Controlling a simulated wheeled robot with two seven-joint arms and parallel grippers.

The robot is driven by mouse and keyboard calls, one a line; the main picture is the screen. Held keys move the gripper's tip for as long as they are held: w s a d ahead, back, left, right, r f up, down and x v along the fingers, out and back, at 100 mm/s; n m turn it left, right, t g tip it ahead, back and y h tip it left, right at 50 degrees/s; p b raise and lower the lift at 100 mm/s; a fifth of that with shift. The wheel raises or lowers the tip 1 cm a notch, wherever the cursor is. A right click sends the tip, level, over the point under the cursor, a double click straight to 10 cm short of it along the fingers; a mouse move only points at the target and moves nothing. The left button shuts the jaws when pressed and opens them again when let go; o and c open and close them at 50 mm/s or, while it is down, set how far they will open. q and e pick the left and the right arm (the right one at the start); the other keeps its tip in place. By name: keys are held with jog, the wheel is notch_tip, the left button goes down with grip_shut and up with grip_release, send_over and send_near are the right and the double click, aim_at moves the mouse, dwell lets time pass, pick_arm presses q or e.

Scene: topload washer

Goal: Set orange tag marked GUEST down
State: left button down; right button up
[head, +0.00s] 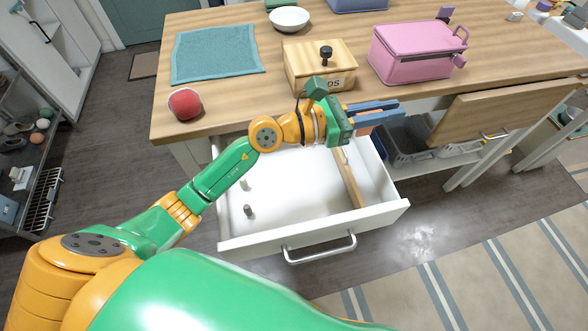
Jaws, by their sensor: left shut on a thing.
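My left gripper (394,110) reaches in from the left, above the right part of an open white drawer and in front of the table edge. Its blue fingers are shut on a small orange tag (364,130), which shows only in part beside the fingers. No lettering can be read on the tag. My right gripper is not in view.
The open drawer (230,243) has a wooden divider and a few small items. On the wooden table (222,103) are a red ball (185,103), a teal cloth (217,52), a lidded wooden box (309,60), a white bowl (289,19) and a pink case (413,52).

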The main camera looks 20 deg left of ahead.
pick_arm(q)
jog(key=s+a+f+b, duration=0.5)
jog(key=a+f+b, duration=0.3)
jog(key=f, duration=0.5)
jog(key=shift+s+a, duration=0.2)
jog(key=shift+a, duration=0.8)
jog(key=c, duration=0.9)
grip_release()
jog(key=shift+r, duration=0.15)
